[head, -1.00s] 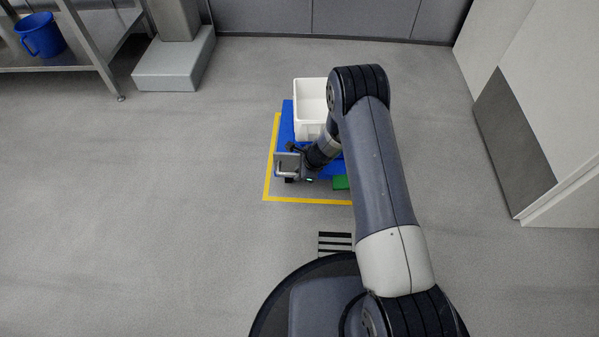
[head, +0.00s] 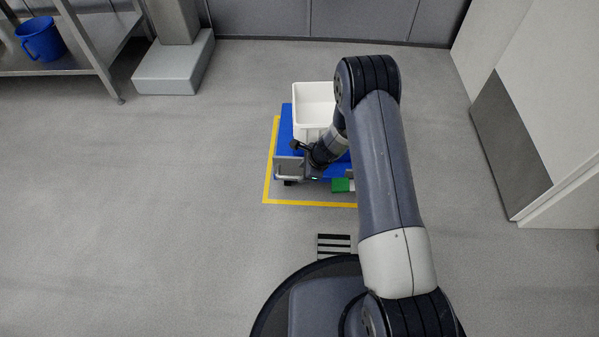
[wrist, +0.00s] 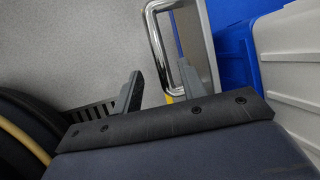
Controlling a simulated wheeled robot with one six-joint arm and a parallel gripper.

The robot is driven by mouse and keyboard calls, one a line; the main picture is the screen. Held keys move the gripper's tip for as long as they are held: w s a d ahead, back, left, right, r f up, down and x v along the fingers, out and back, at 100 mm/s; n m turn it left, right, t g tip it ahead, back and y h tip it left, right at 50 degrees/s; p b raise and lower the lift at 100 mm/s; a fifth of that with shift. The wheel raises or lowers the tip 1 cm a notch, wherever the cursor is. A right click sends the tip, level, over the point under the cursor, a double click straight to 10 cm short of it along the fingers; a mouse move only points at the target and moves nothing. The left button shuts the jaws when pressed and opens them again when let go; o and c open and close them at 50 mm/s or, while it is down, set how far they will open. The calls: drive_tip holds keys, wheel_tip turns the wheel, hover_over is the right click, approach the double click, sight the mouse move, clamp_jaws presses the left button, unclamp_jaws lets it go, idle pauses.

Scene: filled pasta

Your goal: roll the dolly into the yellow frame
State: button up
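The blue dolly (head: 286,133) carries a white crate (head: 312,120) and stands over the yellow frame (head: 310,204) on the floor. The yellow tape shows along its left and near sides; my arm hides the right side, and the far side is not visible. The dolly's metal handle (head: 289,168) is at its near left corner. My gripper (wrist: 162,85) is open, and the chrome handle bar (wrist: 157,45) appears between its fingers, with a gap beside it. In the head view the gripper is partly hidden at the handle's right. Whether it touches the handle is unclear.
A green block (head: 341,185) shows at the dolly's near edge. A striped floor marker (head: 333,245) lies between dolly and my base. A steel table with a blue jug (head: 41,39) and a grey plinth (head: 174,65) stand back left. Floor to the left is clear.

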sight(298, 177)
drive_tip(key=p+v, duration=0.1)
drive_tip(key=v, duration=0.5)
drive_tip(key=shift+p, duration=0.3)
drive_tip(key=shift+s, duration=0.1)
drive_tip(key=b+x, duration=0.4)
drive_tip(key=x, duration=0.7)
drive_tip(key=shift+r, duration=0.2)
drive_tip(key=shift+w+d, duration=0.1)
drive_tip(key=shift+w, duration=0.25)
